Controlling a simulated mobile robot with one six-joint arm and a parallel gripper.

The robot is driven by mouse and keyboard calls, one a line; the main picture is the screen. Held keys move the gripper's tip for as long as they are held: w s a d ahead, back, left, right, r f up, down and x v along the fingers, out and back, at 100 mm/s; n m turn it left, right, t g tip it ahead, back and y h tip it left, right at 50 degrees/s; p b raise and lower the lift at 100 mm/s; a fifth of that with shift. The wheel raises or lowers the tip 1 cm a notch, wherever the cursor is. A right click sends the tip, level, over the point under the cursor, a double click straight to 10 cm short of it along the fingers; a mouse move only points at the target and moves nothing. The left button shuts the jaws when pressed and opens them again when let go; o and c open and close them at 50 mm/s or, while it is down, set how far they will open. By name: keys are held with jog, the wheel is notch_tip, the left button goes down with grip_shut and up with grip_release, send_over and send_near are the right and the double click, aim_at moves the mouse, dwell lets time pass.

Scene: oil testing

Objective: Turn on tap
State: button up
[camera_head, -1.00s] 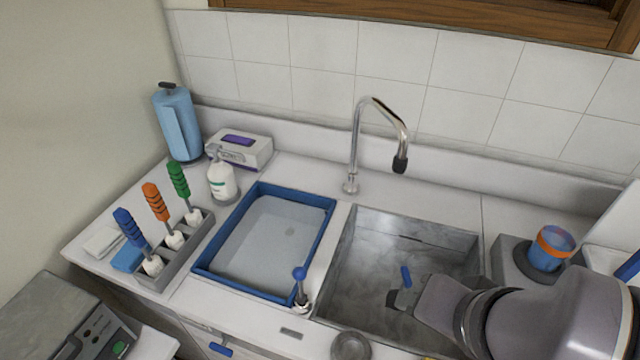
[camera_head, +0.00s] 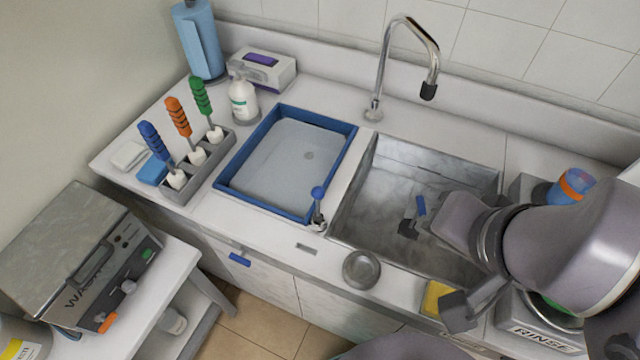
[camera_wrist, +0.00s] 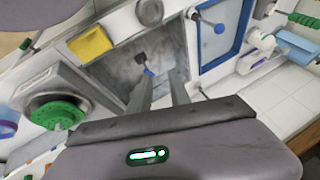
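The curved chrome tap (camera_head: 382,72) stands behind the metal sink (camera_head: 375,190), its black-tipped spout over the basin. An upright lever with a blue knob (camera_head: 318,193) stands between the blue-rimmed basin and the sink; it also shows in the wrist view (camera_wrist: 219,27). My gripper (camera_wrist: 161,84) is over the sink in the wrist view, its two grey fingers apart with nothing between them, clear of the lever. In the head view my arm comes in from the right over the sink, and the fingertips are hard to make out. A dark piece with a blue handle (camera_wrist: 149,71) lies in the sink.
The blue-rimmed basin (camera_head: 228,182) is left of the sink. Handled brushes stand in a grey rack (camera_head: 218,155) further left. A round metal dish (camera_head: 361,268) and a yellow sponge (camera_head: 436,298) are at the front edge. The RINSE device (camera_head: 545,338) is at right.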

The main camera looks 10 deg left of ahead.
jog(key=w+r+n+p, duration=0.1)
jog(key=w+a+r+n+g+p, duration=0.1)
jog(key=r+p, duration=0.1)
jog(key=w+r+n+p, duration=0.1)
jog(key=w+r, duration=0.1)
jog(key=shift+a+g, duration=0.4)
grip_shut()
jog(key=w+a+f+n+g+p, duration=0.3)
jog(key=w+a+n+g+p, duration=0.3)
jog(key=w+a+n+p, duration=0.3)
jog(key=w+n+p, duration=0.2)
jog(key=w+n, duration=0.1)
jog(key=w, duration=0.1)
jog(key=shift+w+a+f+y, duration=0.2)
jog(key=shift+a+f+y, duration=0.05)
jog(key=shift+a+y, duration=0.1)
